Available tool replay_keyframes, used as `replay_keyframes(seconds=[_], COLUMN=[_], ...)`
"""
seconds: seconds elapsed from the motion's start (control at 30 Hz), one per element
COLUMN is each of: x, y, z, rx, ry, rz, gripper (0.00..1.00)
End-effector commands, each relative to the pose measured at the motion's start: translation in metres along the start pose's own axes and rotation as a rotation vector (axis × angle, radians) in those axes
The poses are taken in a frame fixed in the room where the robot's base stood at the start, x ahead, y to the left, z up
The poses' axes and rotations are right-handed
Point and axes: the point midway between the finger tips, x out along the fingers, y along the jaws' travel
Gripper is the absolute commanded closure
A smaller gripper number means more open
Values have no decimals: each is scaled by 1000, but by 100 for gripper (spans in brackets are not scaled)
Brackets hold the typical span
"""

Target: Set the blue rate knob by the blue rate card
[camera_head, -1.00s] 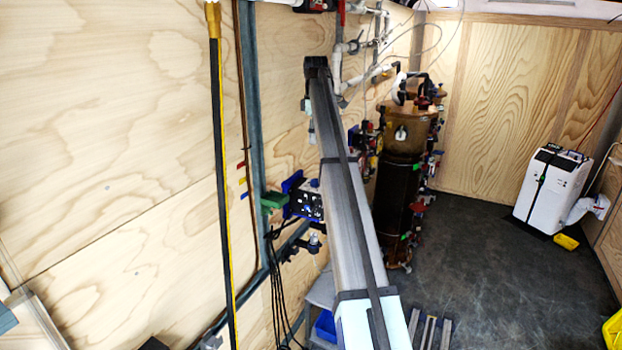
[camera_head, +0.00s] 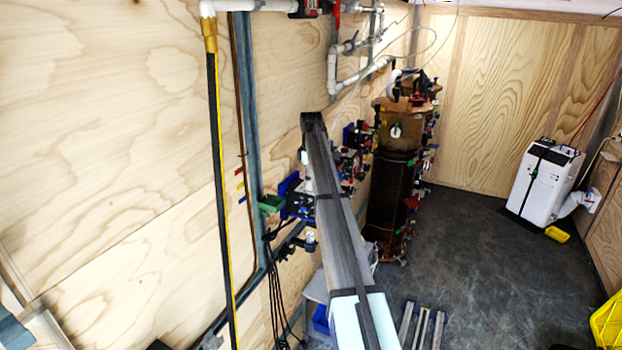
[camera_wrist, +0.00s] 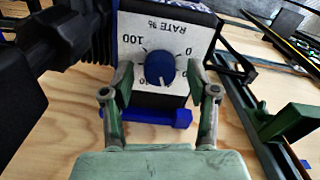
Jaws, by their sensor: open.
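The blue rate knob (camera_wrist: 160,68) is on a white dial plate (camera_wrist: 136,25) marked "RATE %", with "100" at upper left. Its white pointer line points down and slightly right. My gripper (camera_wrist: 161,78) is open, its green-grey fingers on either side of the knob's lower part; I cannot tell whether they touch it. In the head view my arm hides the gripper and knob. Small red, yellow and blue tags (camera_head: 242,196) show on the wall; I cannot tell whether the blue one is the rate card. No writing on it is readable.
A blue bracket (camera_wrist: 150,116) sits below the dial. A green part (camera_wrist: 290,121) on a dark rail is at right in the wrist view. Black cables (camera_head: 277,290) hang by the wall. A brown column (camera_head: 393,190) stands beyond my arm.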

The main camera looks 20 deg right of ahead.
Motion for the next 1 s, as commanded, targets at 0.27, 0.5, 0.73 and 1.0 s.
replay_keyframes(seconds=[0.27, 0.5, 0.73, 1.0], x=[5, 5, 5, 6], y=[0, 0, 0, 0], z=[0, 0, 0, 0], rx=[0, 0, 2, 63], ry=[0, 0, 0, 0], rz=[0, 0, -1, -1], gripper=[41, 94, 100, 100])
